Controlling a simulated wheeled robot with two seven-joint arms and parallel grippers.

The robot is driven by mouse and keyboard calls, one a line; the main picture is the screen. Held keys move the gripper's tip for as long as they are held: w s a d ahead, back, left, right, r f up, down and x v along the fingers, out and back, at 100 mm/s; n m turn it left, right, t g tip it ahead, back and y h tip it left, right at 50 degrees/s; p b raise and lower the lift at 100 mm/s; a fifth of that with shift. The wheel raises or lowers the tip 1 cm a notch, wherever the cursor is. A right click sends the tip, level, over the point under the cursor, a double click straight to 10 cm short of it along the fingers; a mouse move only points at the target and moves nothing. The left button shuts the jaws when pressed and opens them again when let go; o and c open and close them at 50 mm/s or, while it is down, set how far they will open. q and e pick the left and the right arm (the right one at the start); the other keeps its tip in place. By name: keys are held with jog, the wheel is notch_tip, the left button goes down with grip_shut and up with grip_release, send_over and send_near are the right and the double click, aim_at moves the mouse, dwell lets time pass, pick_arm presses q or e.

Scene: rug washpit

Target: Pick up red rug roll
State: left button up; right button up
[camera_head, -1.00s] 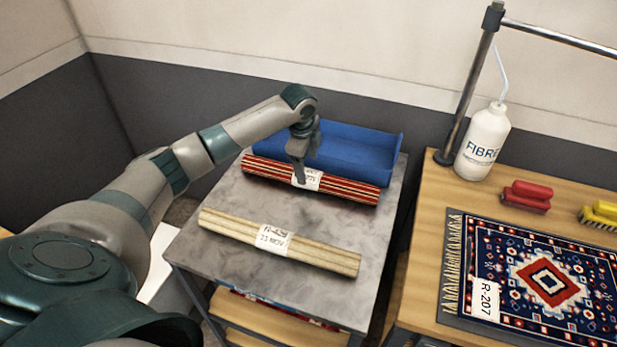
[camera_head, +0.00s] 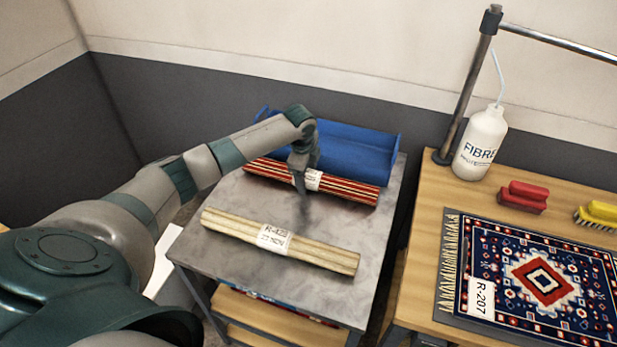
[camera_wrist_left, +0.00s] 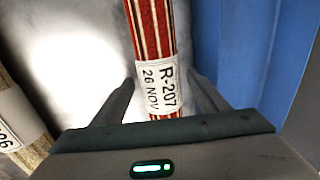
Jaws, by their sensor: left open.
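The red rug roll (camera_head: 345,190), striped red and cream with a white paper label, lies on the grey table top in front of a blue tray. In the left wrist view the roll (camera_wrist_left: 150,30) runs between my two open fingers, and its label reads R-207, 26 NOV. My left gripper (camera_head: 300,190) points down at the roll's labelled middle; its fingers (camera_wrist_left: 160,95) stand on either side of the label, apart from it. The gripper hides part of the roll in the head view. My right gripper is not in view.
A cream rug roll (camera_head: 310,252) lies in front of the red one. The blue tray (camera_head: 360,150) is close behind it. The wooden table at right holds a patterned rug (camera_head: 540,280), a white bottle (camera_head: 482,145) and brushes (camera_head: 523,197).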

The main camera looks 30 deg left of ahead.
aim_at(307, 173)
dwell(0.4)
pick_arm(q)
jog(key=c, duration=1.6)
jog(key=shift+o, duration=0.2)
jog(key=shift+w+r, duration=0.1)
jog(key=shift+r, duration=0.05)
jog(key=b+v, duration=0.1)
jog(key=v, duration=0.2)
jog(key=w+v, duration=0.1)
jog(key=v, duration=0.2)
jog(key=w+b+v, duration=0.1)
jog(key=v, duration=0.2)
jog(key=shift+a+r+b, duration=0.25)
jog(key=shift+r+b, duration=0.1)
jog(key=shift+r, duration=0.15)
